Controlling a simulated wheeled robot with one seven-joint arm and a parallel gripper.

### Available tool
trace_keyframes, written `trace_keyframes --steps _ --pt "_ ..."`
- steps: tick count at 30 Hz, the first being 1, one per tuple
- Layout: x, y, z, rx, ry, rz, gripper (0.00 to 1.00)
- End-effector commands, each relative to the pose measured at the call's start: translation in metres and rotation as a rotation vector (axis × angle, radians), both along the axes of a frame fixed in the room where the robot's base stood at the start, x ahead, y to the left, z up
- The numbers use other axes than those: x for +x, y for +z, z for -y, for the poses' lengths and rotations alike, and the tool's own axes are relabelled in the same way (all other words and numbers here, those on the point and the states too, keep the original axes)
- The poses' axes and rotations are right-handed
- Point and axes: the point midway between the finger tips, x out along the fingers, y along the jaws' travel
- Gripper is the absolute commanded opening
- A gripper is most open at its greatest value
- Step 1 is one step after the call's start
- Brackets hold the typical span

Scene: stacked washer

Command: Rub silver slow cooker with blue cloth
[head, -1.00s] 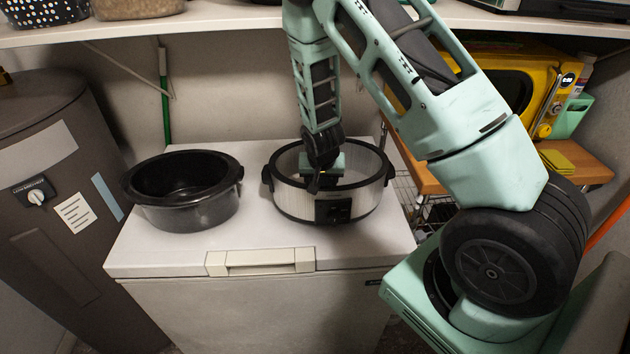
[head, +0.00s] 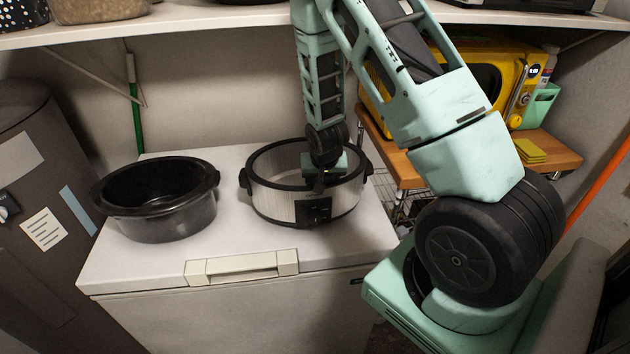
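The silver slow cooker (head: 283,205) stands on the white chest freezer lid, with a black rim, black side handles and a black control panel at its front. Its top is open. My gripper (head: 318,184) points down at the slow cooker, over its opening near the front inside wall. The fingers are small and dark, and I cannot tell whether they are open or shut or touch the cooker. No blue cloth can be made out.
A black pot (head: 165,215) sits left of the cooker on the white freezer (head: 240,240). A shelf (head: 200,22) runs above. A wooden stand (head: 480,165) with a yellow microwave (head: 470,75) is at the right. A grey tank (head: 40,200) is at the left.

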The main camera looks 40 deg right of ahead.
Motion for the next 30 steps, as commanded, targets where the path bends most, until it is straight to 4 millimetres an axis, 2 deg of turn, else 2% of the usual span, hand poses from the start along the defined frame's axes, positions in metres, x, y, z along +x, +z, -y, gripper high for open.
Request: trace_keyframes --steps 4,12,30 --pt "-0.006 -0.001 0.012 -0.002 -0.003 0.002 0.39" --pt "-0.011 0.001 0.017 -0.002 -0.004 0.001 0.39" --pt "0.013 -0.002 -0.016 -0.003 0.000 0.002 0.39"
